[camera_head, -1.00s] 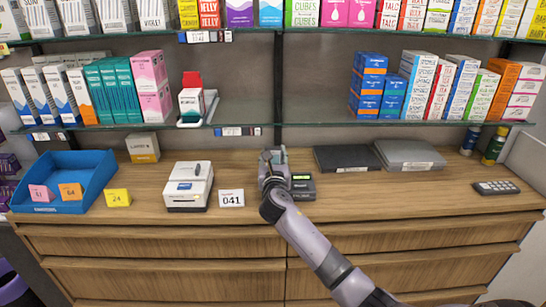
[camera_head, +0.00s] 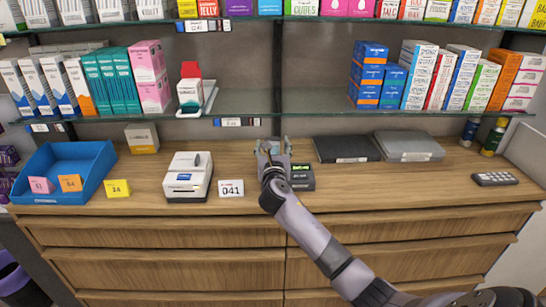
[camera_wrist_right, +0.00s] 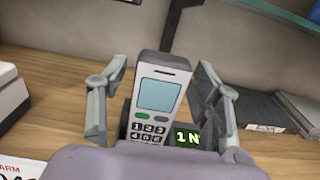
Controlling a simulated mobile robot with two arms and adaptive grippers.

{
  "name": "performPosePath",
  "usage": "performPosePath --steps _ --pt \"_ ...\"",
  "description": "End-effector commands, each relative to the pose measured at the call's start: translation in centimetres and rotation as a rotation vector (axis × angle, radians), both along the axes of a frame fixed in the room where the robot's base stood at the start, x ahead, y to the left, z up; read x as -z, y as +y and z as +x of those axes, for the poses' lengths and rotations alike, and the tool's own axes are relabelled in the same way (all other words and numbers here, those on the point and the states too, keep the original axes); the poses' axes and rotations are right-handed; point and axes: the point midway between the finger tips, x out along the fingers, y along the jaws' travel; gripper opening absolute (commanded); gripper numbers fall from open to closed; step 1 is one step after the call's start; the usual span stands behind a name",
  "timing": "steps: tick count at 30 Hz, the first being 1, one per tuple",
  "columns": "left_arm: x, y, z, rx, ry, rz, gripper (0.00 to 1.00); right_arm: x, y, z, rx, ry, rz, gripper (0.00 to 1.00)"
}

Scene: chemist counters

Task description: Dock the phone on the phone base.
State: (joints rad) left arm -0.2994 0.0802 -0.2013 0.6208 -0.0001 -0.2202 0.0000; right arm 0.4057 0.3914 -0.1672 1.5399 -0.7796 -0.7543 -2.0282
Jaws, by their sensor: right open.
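The grey and white phone (camera_wrist_right: 157,98), with a pale blue screen and a keypad, stands nearly upright in the right wrist view. Its lower end is hidden by my wrist. The dark phone base (camera_head: 302,178) with a lit green display sits on the counter; its display also shows beside the phone in the right wrist view (camera_wrist_right: 187,137). The phone appears to stand in the base, but its seat is hidden. My right gripper (camera_head: 274,145) is open, one finger on each side of the phone, with visible gaps. My left gripper is not in view.
A white printer (camera_head: 188,177) and a 041 card (camera_head: 230,188) stand left of the base. A dark flat box (camera_head: 342,149) and a grey one (camera_head: 408,147) lie to the right. A shelf edge (camera_head: 330,114) runs above. The counter front is mostly clear.

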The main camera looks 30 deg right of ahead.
Motion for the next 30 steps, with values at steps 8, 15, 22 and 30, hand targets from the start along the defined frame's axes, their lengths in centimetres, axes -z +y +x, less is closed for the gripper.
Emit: performPosePath --steps 8,15,22,30 --pt "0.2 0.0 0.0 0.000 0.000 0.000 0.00 0.3 2.5 -4.1 -0.004 0.003 -0.002 0.59" --pt "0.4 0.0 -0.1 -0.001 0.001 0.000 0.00 0.3 4.9 -7.9 -0.004 0.004 0.000 0.59" --pt "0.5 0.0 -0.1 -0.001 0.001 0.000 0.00 0.2 6.0 -9.7 -0.001 0.002 0.000 0.59" --pt "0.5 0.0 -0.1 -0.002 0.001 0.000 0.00 0.3 6.2 -9.9 -0.004 0.002 0.007 0.59"
